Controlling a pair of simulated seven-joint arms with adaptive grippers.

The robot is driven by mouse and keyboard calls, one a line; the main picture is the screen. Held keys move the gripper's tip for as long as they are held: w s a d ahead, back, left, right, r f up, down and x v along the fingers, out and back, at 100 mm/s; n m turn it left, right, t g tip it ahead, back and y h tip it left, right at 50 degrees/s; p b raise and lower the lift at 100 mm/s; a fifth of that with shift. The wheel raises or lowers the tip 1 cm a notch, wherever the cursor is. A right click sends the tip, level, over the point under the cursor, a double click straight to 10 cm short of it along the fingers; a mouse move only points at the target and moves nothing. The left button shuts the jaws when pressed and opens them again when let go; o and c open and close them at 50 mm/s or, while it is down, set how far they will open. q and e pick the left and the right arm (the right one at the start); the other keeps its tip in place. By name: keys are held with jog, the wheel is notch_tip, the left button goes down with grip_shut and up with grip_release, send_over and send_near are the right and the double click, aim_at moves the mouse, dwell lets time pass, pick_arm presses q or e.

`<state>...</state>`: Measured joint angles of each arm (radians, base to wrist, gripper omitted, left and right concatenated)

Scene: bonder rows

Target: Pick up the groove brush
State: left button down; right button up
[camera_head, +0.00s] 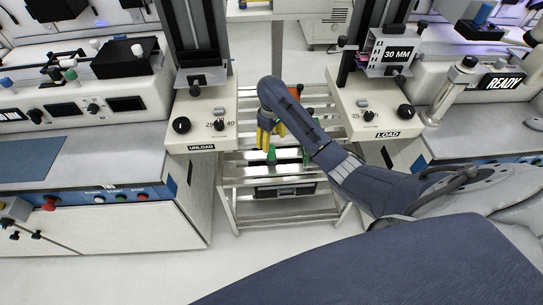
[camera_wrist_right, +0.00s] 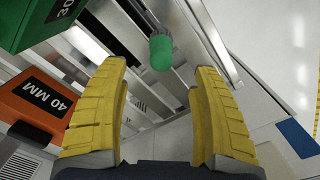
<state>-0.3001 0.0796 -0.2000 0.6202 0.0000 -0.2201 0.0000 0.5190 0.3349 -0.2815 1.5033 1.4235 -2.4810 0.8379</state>
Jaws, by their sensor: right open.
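A green-capped cylinder with a grey shaft, which looks like the groove brush, shows in the right wrist view (camera_wrist_right: 161,52). It lies beyond my fingertips, near the rack's edge, and nothing is gripping it. In the head view, a small green piece (camera_head: 271,155) just below my fingers appears to be the same thing; its bristles cannot be made out. My right gripper (camera_head: 269,134) reaches down over the rack with its yellow fingers apart. In the right wrist view the gripper (camera_wrist_right: 160,88) is open and empty. My left gripper is not in view.
A slatted metal rack (camera_head: 290,208) stands between the UNLOAD unit (camera_head: 200,146) and the LOAD unit (camera_head: 381,134). In the right wrist view, an orange 40 MM box (camera_wrist_right: 38,108) and a green 30 MM box (camera_wrist_right: 38,22) sit left of the fingers. White floor is clear at right.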

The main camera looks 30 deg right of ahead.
aim_at(271, 159)
jog(key=shift+f, duration=6.15)
jog(key=shift+c, duration=0.4)
grip_shut()
